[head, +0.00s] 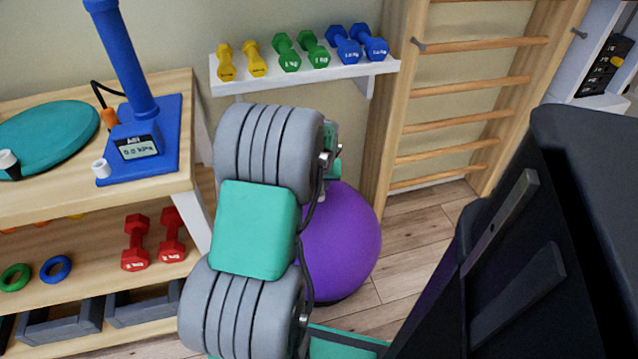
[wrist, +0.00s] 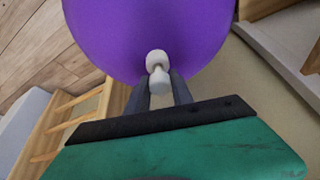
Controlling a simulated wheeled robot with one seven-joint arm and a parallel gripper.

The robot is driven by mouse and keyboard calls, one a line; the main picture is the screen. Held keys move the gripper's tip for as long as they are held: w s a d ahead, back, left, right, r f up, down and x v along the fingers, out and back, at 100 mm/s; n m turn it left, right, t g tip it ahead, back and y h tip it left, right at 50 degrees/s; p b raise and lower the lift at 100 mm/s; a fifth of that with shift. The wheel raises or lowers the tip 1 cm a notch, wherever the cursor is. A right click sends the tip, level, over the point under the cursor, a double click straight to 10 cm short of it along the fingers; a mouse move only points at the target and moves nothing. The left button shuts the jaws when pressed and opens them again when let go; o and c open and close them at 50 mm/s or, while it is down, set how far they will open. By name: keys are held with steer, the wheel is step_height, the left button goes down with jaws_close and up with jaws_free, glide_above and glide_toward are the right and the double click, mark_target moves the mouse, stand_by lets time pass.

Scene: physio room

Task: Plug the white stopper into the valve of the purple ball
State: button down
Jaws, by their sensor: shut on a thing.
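The purple ball (head: 345,245) stands on the floor beyond my arm, its left part hidden by the arm. It fills the top of the wrist view (wrist: 150,25). My gripper (wrist: 159,88) is shut on the white stopper (wrist: 157,62), which sticks out past the dark fingertips towards the ball. The stopper's wide white head shows against the purple surface. I cannot tell whether it touches the ball or sits in the valve; the valve itself is not distinguishable. In the head view my gripper is mostly hidden behind my arm, close to the ball's top.
A wooden shelf unit (head: 80,212) at left holds a blue pump (head: 125,60), a teal disc (head: 50,135) and red dumbbells (head: 135,243). A white wall shelf (head: 300,78) carries several dumbbells. Wooden wall bars (head: 460,85) stand behind the ball.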

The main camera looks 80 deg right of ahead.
mark_target(319, 196)
steer(key=shift+f+b, duration=0.35)
steer(key=shift+f, duration=0.3)
steer(key=shift+a+f, duration=0.2)
steer(key=shift+f, duration=0.2)
steer(key=shift+a+f+b, duration=0.2)
steer(key=shift+f+b, duration=0.15)
steer(key=shift+f, duration=0.25)
steer(key=c, duration=1.1)
jaws_free()
steer(key=shift+s, duration=0.1)
steer(key=shift+c, duration=0.2)
steer(key=shift+o, duration=0.7)
steer(key=shift+r+p, duration=0.7)
steer(key=shift+r, duration=0.15)
steer(key=shift+d+r+p, duration=0.2)
steer(key=shift+r+p, duration=0.55)
steer(key=shift+r, duration=0.3)
steer(key=shift+d+r+p, duration=0.15)
steer(key=shift+r+p, duration=1.05)
steer(key=shift+r, duration=0.75)
